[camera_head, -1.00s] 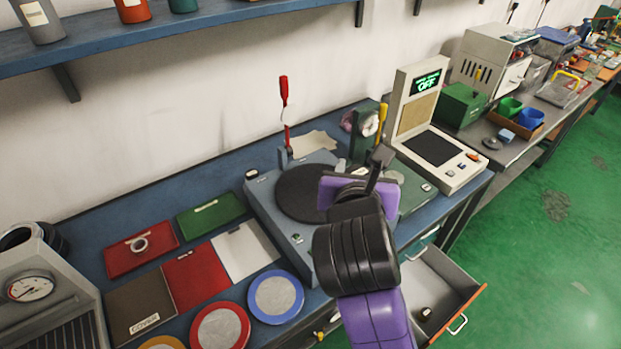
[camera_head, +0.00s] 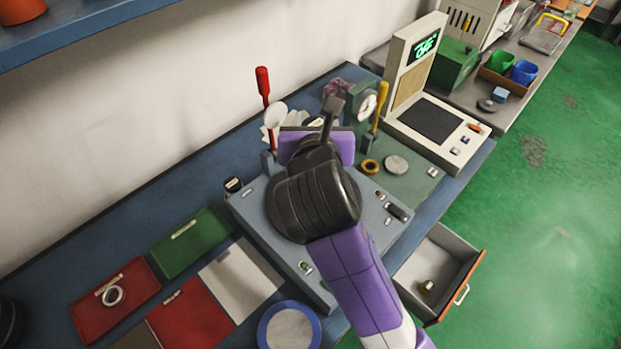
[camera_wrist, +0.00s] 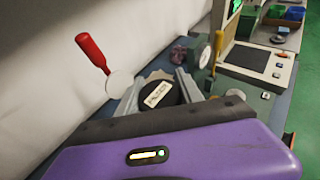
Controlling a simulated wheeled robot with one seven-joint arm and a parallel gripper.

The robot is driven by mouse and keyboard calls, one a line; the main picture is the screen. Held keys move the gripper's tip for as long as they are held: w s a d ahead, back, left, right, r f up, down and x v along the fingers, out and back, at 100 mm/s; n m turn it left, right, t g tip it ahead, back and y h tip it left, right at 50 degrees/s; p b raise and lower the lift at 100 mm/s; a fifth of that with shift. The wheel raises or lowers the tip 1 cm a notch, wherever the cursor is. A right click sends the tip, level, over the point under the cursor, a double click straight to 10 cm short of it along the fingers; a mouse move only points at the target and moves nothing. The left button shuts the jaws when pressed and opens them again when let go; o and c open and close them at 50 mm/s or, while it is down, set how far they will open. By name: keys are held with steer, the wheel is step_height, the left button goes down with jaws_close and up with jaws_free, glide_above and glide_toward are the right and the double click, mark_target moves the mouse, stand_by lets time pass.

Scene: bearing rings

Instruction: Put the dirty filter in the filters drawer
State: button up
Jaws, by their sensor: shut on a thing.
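My gripper (camera_head: 316,130) is purple and black and hovers over the back of the grey-blue machine (camera_head: 255,215) on the bench. In the wrist view its grey fingers (camera_wrist: 160,88) are shut around a round black filter with a white label (camera_wrist: 158,94); the label's text is too small to read. In the head view my gripper mostly hides this filter. A similar black labelled cylinder (camera_head: 233,186) stands at the machine's left corner. An orange-fronted drawer (camera_head: 467,285) is pulled open at lower right, with a small dark labelled piece (camera_head: 427,287) inside. I cannot read any drawer label.
A red-handled lever (camera_head: 263,88) with a white disc (camera_head: 276,115) rises close left of my gripper. A gauge (camera_head: 366,103) and a yellow-handled lever (camera_head: 379,105) stand to the right. A beige display unit (camera_head: 432,105) is farther right. Green floor beyond the drawer is clear.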

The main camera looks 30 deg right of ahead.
step_height(320, 180, down, 17)
steer(key=shift+f+b, duration=0.15)
steer(key=shift+b, duration=0.4)
steer(key=shift+f, duration=0.1)
steer(key=o, duration=1.4)
